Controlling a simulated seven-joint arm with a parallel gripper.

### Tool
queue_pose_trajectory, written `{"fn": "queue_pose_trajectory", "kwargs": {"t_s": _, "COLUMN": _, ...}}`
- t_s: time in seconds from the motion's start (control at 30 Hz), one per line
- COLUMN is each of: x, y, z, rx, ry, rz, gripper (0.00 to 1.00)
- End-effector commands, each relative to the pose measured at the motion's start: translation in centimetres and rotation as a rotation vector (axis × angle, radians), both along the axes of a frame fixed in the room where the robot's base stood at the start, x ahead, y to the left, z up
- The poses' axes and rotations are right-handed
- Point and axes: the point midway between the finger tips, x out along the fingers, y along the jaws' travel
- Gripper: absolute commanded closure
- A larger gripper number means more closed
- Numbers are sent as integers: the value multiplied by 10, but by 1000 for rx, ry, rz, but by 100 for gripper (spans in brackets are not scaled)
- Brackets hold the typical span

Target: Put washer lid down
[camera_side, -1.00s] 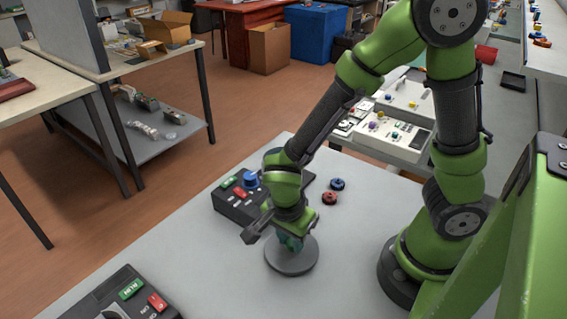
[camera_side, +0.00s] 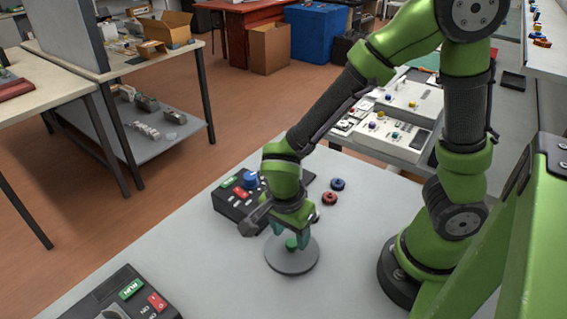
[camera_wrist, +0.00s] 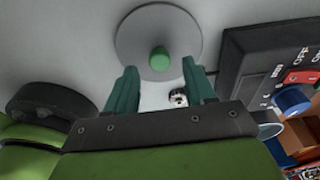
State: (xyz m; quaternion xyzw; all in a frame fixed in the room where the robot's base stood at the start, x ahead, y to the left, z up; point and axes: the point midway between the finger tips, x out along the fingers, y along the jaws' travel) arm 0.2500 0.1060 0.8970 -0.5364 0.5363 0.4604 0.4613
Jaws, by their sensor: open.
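A grey round lid with a green knob lies flat on the grey table; the lid (camera_side: 291,262) and its knob (camera_side: 291,244) show in the side view. In the wrist view the lid (camera_wrist: 135,35) is at the top centre with its green knob (camera_wrist: 160,59) in the middle. My gripper (camera_side: 290,238) is just above the lid in the side view. Its two teal fingers (camera_wrist: 160,88) are spread apart in the wrist view, with nothing between them, and the knob shows just beyond their tips. No washer body is clearly recognisable.
A black control box (camera_side: 237,203) with a blue knob and red and green switches stands behind the lid. A red knob (camera_side: 329,198) and a blue knob (camera_side: 338,184) lie to its right. Another control box (camera_side: 122,300) is at the front left.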

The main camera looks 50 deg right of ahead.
Motion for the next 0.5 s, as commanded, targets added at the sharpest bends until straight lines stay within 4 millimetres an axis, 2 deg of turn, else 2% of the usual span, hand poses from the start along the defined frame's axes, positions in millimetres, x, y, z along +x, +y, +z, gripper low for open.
{"fn": "queue_pose_trajectory", "kwargs": {"t_s": 0.1, "x": 1, "y": 5, "z": 28, "rx": 5, "ry": -8, "rz": 0, "gripper": 46}}
{"fn": "queue_pose_trajectory", "kwargs": {"t_s": 0.3, "x": 0, "y": 11, "z": 69, "rx": 5, "ry": -5, "rz": 0, "gripper": 46}}
{"fn": "queue_pose_trajectory", "kwargs": {"t_s": 0.5, "x": 0, "y": 14, "z": 91, "rx": 2, "ry": -1, "rz": 0, "gripper": 46}}
